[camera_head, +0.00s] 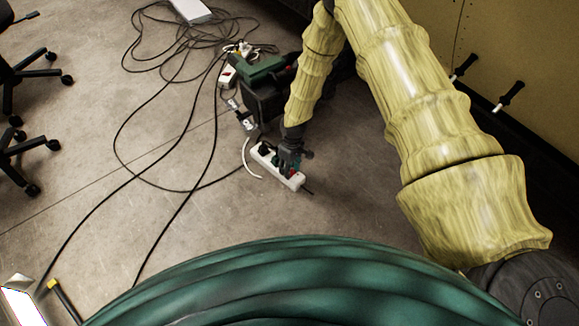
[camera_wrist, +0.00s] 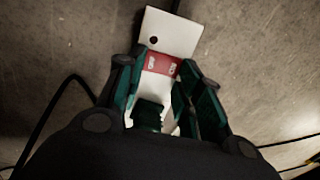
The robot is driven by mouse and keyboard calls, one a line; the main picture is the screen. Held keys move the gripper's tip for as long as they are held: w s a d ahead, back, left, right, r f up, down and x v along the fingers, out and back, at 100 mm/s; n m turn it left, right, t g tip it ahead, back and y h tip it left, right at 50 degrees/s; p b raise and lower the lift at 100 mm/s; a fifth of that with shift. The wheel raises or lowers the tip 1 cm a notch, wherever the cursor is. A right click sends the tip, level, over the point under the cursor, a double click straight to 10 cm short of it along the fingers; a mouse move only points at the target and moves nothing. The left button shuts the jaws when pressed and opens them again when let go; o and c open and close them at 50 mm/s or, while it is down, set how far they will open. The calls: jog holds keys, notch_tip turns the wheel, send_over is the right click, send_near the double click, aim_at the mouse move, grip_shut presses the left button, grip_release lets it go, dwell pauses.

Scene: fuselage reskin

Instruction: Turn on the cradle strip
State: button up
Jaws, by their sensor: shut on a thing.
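A white power strip (camera_head: 297,182) lies on the floor, with dark plugs at its far end. I take it for the cradle strip, but no label confirms this. My gripper (camera_head: 289,166) reaches down onto its near part. In the wrist view, the bare white end of the strip (camera_wrist: 172,33) has a round dark hole. A red switch section (camera_wrist: 164,65) with pale markings crosses the strip between my green fingers (camera_wrist: 165,76). The fingers are shut on the strip's sides. I cannot tell whether the switch is on.
A green and black machine (camera_head: 262,72) stands just behind the strip. Loose black cables (camera_head: 118,135) cover the floor at left. A tan panel with black handles (camera_head: 510,95) stands at right.

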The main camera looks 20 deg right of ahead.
jog(key=shift+s+a+t+h+p, duration=0.15)
jog(key=shift+t+h+p, duration=0.2)
jog(key=shift+p, duration=0.4)
jog(key=o, duration=1)
jog(key=shift+r, duration=6)
jog(key=shift+s+f, duration=0.1)
